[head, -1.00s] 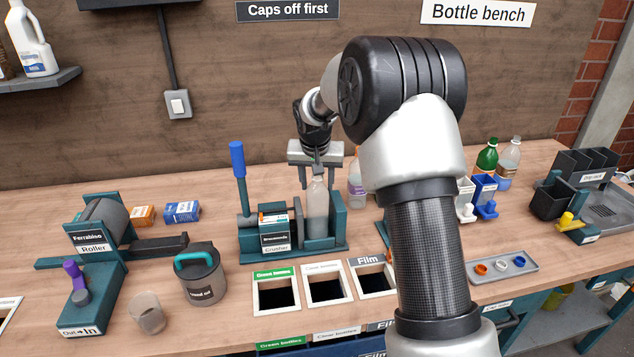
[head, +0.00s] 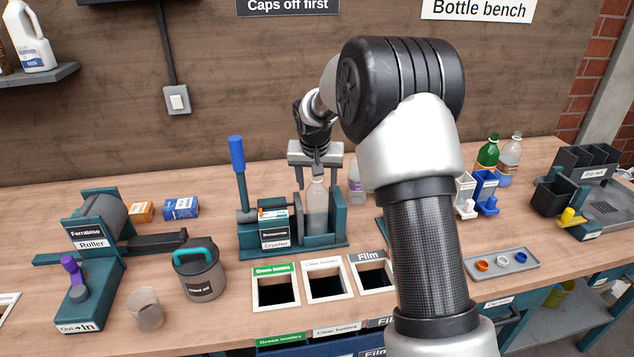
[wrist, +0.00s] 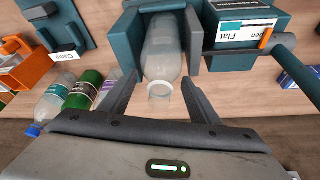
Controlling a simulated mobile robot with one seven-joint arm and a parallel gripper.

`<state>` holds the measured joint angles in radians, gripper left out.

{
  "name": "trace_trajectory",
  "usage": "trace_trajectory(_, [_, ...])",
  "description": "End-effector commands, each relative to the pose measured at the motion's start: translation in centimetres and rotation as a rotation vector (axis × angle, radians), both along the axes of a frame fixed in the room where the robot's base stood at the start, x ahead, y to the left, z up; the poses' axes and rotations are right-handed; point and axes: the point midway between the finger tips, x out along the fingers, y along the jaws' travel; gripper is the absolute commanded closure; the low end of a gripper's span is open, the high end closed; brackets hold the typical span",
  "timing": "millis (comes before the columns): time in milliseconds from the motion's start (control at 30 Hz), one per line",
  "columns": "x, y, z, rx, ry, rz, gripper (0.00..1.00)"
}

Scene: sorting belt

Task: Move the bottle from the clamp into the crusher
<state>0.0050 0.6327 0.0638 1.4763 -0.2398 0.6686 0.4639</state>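The clear, capless bottle (head: 317,205) stands upright in the teal crusher (head: 335,222), between its walls. It also shows in the wrist view (wrist: 163,50), its open neck pointing toward my gripper. My gripper (head: 317,182) is above the crusher, pointing down. In the wrist view my gripper (wrist: 160,98) has its two fingers apart, one on each side of the bottle's neck, with gaps visible. The teal clamp (wrist: 65,22) shows empty in the part seen in the wrist view; in the head view my arm hides most of it.
The crusher's blue-handled lever (head: 237,155) stands up at its left. Other bottles (wrist: 85,90) stand near the clamp. Bin openings (head: 325,287) lie in front; a lidded can (head: 199,275) is left.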

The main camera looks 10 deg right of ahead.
Motion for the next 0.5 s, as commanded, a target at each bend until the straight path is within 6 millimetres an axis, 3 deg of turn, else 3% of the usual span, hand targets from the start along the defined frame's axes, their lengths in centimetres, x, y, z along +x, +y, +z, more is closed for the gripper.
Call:
trace_trajectory(367, [-0.1, 0.0, 0.2, 0.0, 0.0, 0.0, 0.33])
trace_trajectory(500, [-0.5, 0.2, 1.6, 0.0, -0.004, 0.0, 0.33])
